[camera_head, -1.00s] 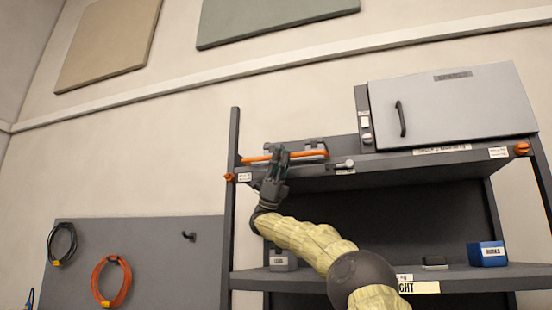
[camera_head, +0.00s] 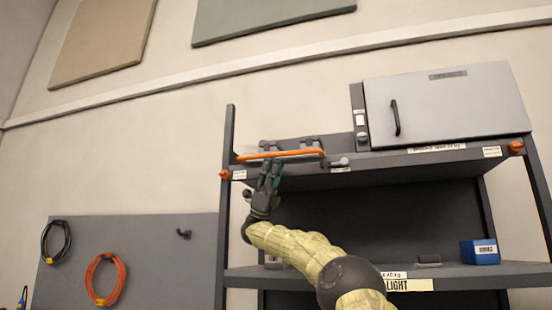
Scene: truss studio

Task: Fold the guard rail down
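The guard rail (camera_head: 295,153) is an orange bar along the front of the upper shelf (camera_head: 400,158), at its left part. It lies roughly level between grey brackets, and a grey pin-like part (camera_head: 337,162) sits at its right end. My gripper (camera_head: 270,168) is just below the bar, fingers pointing up. Its fingertips are near the bar's underside; I cannot tell whether they touch it. The fingers do not appear wrapped around the bar. How far apart they are is hard to see at this size.
A grey cabinet (camera_head: 450,105) with a dark handle stands on the upper shelf at right. The lower shelf (camera_head: 500,272) holds a blue box (camera_head: 480,252) and a small dark block (camera_head: 429,260). A pegboard (camera_head: 130,265) with an orange cable coil (camera_head: 105,279) hangs at left.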

